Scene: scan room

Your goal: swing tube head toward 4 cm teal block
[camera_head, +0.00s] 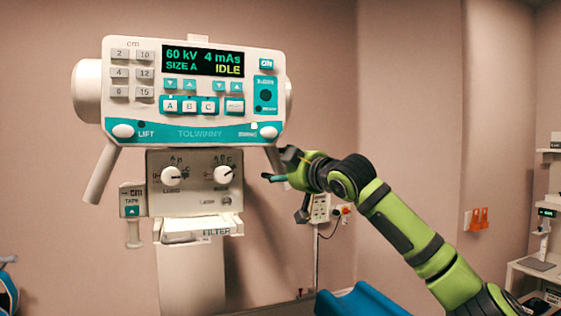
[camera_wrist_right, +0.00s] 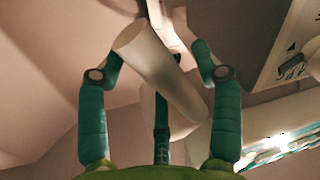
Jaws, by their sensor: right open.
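The tube head (camera_head: 193,90) hangs in the middle left of the head view, with a white front panel, buttons and a display reading 60 kV, 4 mAs, SIZE A, IDLE. Two pale handles slant down below it, the left handle (camera_head: 101,173) in full view and the right one partly behind my gripper. My right gripper (camera_head: 284,179) is open at the right handle. In the right wrist view the handle (camera_wrist_right: 158,68) lies between the teal fingers; contact cannot be told. I see no 4 cm teal block. My left gripper is not in view.
Below the panel are a knob box (camera_head: 195,181), a filter tray (camera_head: 195,229) and a pale column (camera_head: 191,280). A blue padded surface (camera_head: 360,301) lies at the bottom. A white cart (camera_head: 541,272) stands at the far right.

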